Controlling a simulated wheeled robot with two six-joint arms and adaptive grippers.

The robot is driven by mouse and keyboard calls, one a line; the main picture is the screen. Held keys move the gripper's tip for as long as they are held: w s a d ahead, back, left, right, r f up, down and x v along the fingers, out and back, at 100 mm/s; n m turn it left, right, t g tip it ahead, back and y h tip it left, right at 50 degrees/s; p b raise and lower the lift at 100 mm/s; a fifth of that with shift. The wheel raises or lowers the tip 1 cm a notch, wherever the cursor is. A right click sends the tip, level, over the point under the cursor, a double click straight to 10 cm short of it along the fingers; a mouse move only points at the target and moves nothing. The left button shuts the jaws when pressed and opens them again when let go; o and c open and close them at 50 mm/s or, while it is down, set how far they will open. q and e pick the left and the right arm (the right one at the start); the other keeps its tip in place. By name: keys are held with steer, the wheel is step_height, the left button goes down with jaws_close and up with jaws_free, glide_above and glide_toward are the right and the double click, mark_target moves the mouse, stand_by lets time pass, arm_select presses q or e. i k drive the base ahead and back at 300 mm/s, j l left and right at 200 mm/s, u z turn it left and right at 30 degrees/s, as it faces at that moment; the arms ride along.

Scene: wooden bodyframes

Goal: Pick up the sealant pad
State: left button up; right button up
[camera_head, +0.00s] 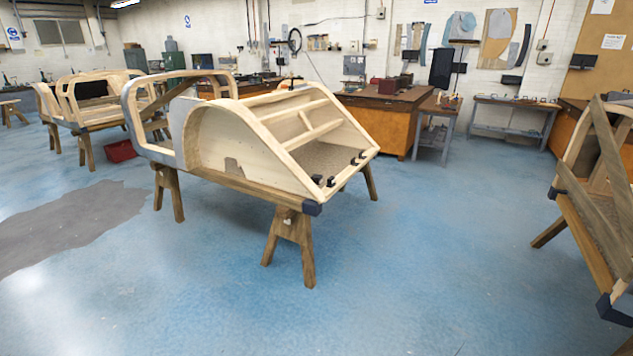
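I cannot pick out a sealant pad with certainty in the head view. A wooden bodyframe (232,140) rests on wooden trestles (291,240) in the middle of the view. Several small black pieces (330,181) sit along its lower sloping edge. They are too small to identify. Neither of my grippers is in view.
Another bodyframe (610,190) stands on trestles at the right edge. More frames (85,98) stand at the back left, near a red box (120,151). Wooden workbenches (384,123) line the back wall. The blue floor (420,270) in front is clear, with a grey patch (70,222) at left.

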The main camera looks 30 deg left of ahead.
mark_target(331, 181)
steer(key=i+j+z, duration=0.1)
steer(key=j, duration=0.4)
steer(key=i+j+z, duration=0.15)
steer(key=i+j, duration=0.15)
steer(key=j, duration=0.25)
steer(key=i+j+z, duration=0.1)
steer(key=j, duration=0.45)
steer(key=i+j+z, duration=0.1)
steer(key=j, duration=0.45)
steer(key=i+j+z, duration=0.15)
steer(key=j, duration=0.45)
steer(key=i+j+z, duration=0.1)
steer(key=j, duration=0.45)
steer(key=i+j+z, duration=0.1)
steer(key=j, duration=0.5)
